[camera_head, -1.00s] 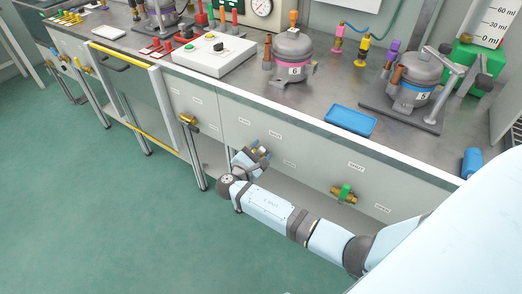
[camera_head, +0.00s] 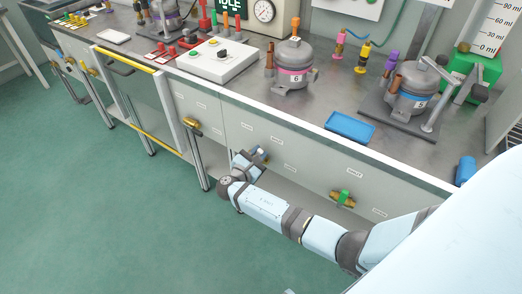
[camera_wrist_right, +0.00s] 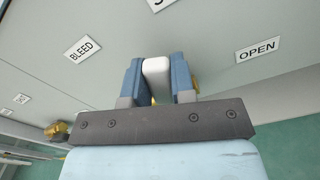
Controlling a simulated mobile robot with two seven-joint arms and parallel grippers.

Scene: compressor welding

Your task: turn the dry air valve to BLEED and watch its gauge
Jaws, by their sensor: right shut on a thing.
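My right gripper (camera_head: 262,153) is at the front panel of the bench, with its arm reaching in from the lower right. In the right wrist view its two blue fingers (camera_wrist_right: 157,78) are closed on a white valve handle (camera_wrist_right: 156,70). A bit of yellow shows behind the handle; the rest of the valve is hidden. A BLEED label (camera_wrist_right: 82,49) is left of the handle and an OPEN label (camera_wrist_right: 258,50) is right of it. A round white gauge (camera_head: 265,11) stands at the back of the bench. Its needle is too small to read. My left gripper is out of view.
A green-handled valve (camera_head: 343,198) is to the right on the panel, and a brass-coloured valve (camera_head: 192,126) to the left. Above stand compressor 6 (camera_head: 293,66), compressor 5 (camera_head: 415,92), a blue tray (camera_head: 350,127) and a white switch box (camera_head: 216,60). The green floor is clear.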

